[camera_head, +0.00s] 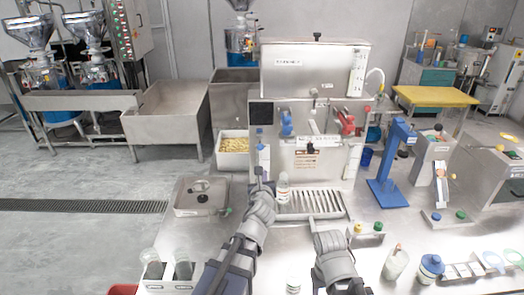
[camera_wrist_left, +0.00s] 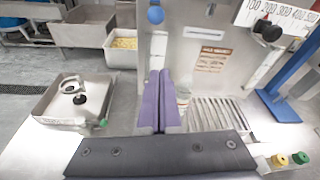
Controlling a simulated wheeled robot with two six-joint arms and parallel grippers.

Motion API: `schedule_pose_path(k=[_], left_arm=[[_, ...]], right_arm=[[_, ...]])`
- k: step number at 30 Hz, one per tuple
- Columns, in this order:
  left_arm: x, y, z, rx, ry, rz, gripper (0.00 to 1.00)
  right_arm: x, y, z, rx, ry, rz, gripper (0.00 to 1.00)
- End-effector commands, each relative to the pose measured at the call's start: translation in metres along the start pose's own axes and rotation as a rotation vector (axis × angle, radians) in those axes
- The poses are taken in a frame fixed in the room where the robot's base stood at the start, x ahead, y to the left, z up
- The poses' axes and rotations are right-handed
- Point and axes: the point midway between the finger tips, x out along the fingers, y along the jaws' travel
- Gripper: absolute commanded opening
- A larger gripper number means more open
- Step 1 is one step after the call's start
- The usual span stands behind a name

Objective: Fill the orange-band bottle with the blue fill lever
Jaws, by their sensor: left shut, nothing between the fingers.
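A small pale bottle (camera_head: 283,188) stands upright at the left end of the slatted drip tray (camera_head: 318,204), in front of the filling machine; its band colour is too small to be sure of. It is partly hidden behind my fingers in the left wrist view (camera_wrist_left: 183,96). My left gripper (camera_head: 261,174) is shut and empty, just left of the bottle and below the lever. My right gripper (camera_head: 328,243) is low in front of the tray; its jaws are unclear.
A red lever (camera_head: 347,123) is right of the blue one. A lidded steel pan (camera_head: 202,196) is at left, a blue stand (camera_head: 388,190) at right. Small bottles and coloured caps (camera_head: 378,227) lie front right.

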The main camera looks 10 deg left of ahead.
Motion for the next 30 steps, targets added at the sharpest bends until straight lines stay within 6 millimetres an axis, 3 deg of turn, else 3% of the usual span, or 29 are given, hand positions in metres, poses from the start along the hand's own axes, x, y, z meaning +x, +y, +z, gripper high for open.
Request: schedule_pose_path(k=[8,21,24,30], left_arm=[[0.016,0.0,-0.001,0.005,-0.001,0.0,0.0],[0.106,0.0,-0.001,0.004,-0.001,0.001,0.0],[0.095,-0.001,0.018,0.003,0.0,0.0,0.0],[0.089,-0.001,0.033,0.003,0.0,0.0,0.0]], right_arm=[[0.004,0.0,0.0,0.0,0.0,0.0,0.57],[0.024,-0.002,-0.001,0.0,0.0,0.0,0.57],[0.004,0.0,0.0,0.0,0.0,0.0,0.57],[-0.012,0.001,0.001,0.0,0.0,0.0,0.57]])
